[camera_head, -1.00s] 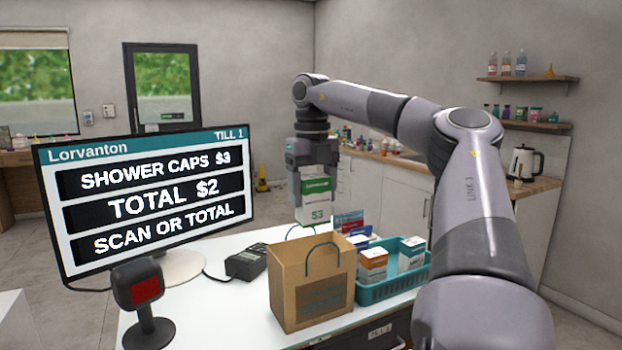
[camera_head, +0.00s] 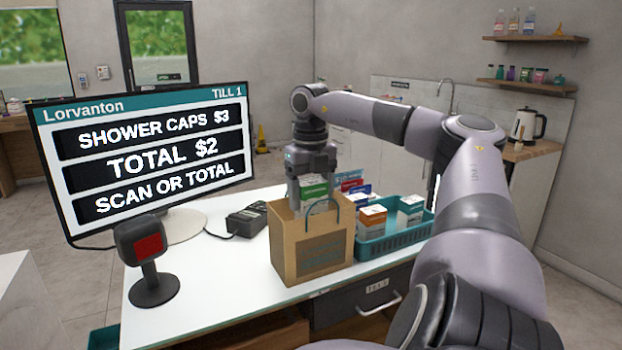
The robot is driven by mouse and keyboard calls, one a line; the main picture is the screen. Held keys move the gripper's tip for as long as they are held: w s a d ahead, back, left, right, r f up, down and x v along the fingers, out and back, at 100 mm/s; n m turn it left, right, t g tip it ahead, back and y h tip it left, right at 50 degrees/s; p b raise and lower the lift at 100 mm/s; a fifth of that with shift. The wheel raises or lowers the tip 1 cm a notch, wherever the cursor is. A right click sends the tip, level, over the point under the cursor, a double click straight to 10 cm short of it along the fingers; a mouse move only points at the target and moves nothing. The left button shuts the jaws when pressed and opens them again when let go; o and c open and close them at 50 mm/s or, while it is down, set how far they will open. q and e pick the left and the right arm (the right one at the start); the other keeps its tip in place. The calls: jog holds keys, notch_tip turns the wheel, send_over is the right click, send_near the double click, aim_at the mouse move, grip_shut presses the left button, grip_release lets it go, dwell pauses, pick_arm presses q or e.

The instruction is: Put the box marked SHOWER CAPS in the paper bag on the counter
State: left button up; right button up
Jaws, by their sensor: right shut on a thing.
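The paper bag (camera_head: 312,252) stands upright on the white counter (camera_head: 225,275), brown with blue handles. My right gripper (camera_head: 312,185) points down over the bag's mouth and is shut on a green and white box (camera_head: 314,184). The box's lower part is hidden behind the bag's front wall, so it seems to be partly in the bag. The writing on the box is too small to read now. The till screen (camera_head: 150,150) reads SHOWER CAPS $3, TOTAL $2. My left gripper is not in view.
A teal basket (camera_head: 393,241) with several boxes stands just right of the bag. A scanner (camera_head: 147,255) on a stand is at the front left. A small black device (camera_head: 237,222) lies behind the bag's left side. The counter between scanner and bag is clear.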

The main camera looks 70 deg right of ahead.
aim_at(311, 180)
notch_tip(311, 180, down, 4)
jog(key=shift+f+b, duration=0.15)
jog(key=shift+b, duration=0.75)
jog(key=shift+f+b, duration=0.45)
jog(key=shift+f, duration=0.05)
jog(key=o, duration=1.1)
jog(key=shift+o, duration=0.2)
notch_tip(311, 180, up, 7)
jog(key=shift+p, duration=0.85)
jog(key=shift+r+p, duration=0.55)
jog(key=shift+r, duration=3.05)
